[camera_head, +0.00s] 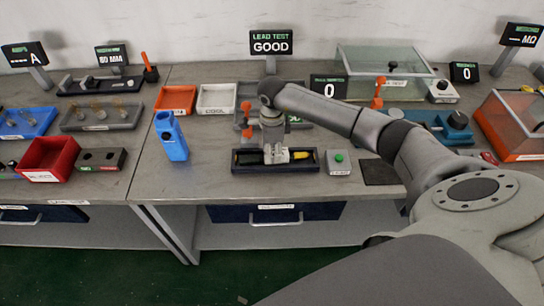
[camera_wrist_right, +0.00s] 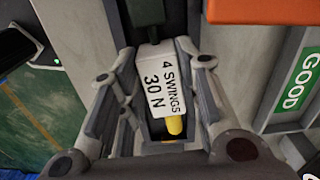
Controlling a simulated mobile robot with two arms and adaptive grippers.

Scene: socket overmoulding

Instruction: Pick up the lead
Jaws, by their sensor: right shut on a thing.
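A narrow black tray (camera_head: 262,170) sits near the front edge of the middle bench. In it lies what looks like the lead, with a yellow end (camera_head: 301,155) showing to the right of my right gripper (camera_head: 275,158). In the right wrist view, a white piece marked "4 SWINGS 30 N" (camera_wrist_right: 158,85) sits between my right fingers (camera_wrist_right: 157,55), with a dark part above and the yellow end (camera_wrist_right: 174,126) below. My right gripper is shut on it, low at the tray. The fingers hide part of it. My left gripper is not in view.
A blue upright holder (camera_head: 171,138) stands left of the tray. A small box with a green button (camera_head: 339,161) stands just right of it. Orange (camera_head: 176,99) and white (camera_head: 216,98) bins are behind. The lead test display (camera_head: 271,43) reads GOOD.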

